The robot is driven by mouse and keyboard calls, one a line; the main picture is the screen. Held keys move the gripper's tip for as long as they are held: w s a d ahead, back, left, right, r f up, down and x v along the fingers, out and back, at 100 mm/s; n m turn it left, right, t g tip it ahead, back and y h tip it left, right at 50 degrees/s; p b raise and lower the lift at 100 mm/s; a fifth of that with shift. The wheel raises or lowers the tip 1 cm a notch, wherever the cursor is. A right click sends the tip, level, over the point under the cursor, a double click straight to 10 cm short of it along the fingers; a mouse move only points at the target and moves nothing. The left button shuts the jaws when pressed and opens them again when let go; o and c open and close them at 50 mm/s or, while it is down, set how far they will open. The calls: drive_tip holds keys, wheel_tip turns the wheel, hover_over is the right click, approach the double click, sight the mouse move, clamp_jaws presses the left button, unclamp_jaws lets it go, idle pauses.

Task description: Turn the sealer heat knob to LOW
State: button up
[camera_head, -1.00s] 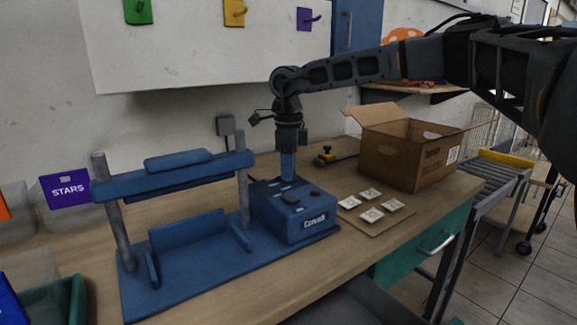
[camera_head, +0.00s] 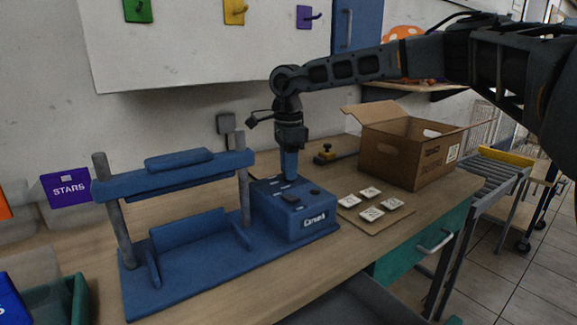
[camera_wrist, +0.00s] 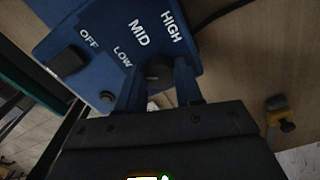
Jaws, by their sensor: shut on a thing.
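The blue sealer (camera_head: 225,240) stands on the bench, with its control box (camera_head: 295,228) at its right end. In the wrist view the box top (camera_wrist: 100,25) reads OFF, LOW, MID and HIGH. The dark round heat knob (camera_wrist: 158,72) is between my blue fingertips, partly hidden by them. My gripper (camera_wrist: 158,85) points down at the box top and is shut on the knob; it also shows in the head view (camera_head: 289,170). I cannot make out a pointer on the knob, so its setting is unclear.
A black switch (camera_wrist: 68,60) is by OFF. An open cardboard box (camera_head: 405,150), a board with several white tiles (camera_head: 372,222) and a yellow-topped tool (camera_head: 326,152) are to the right. A purple STARS bin (camera_head: 67,188) is at the left.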

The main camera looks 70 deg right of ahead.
drive_tip(key=o, duration=1)
drive_tip(key=shift+o, duration=0.2)
drive_tip(key=shift+r, duration=0.1)
wheel_tip(320, 180, up, 8)
drive_tip(key=shift+f, duration=0.2)
drive_tip(key=shift+s, duration=0.1)
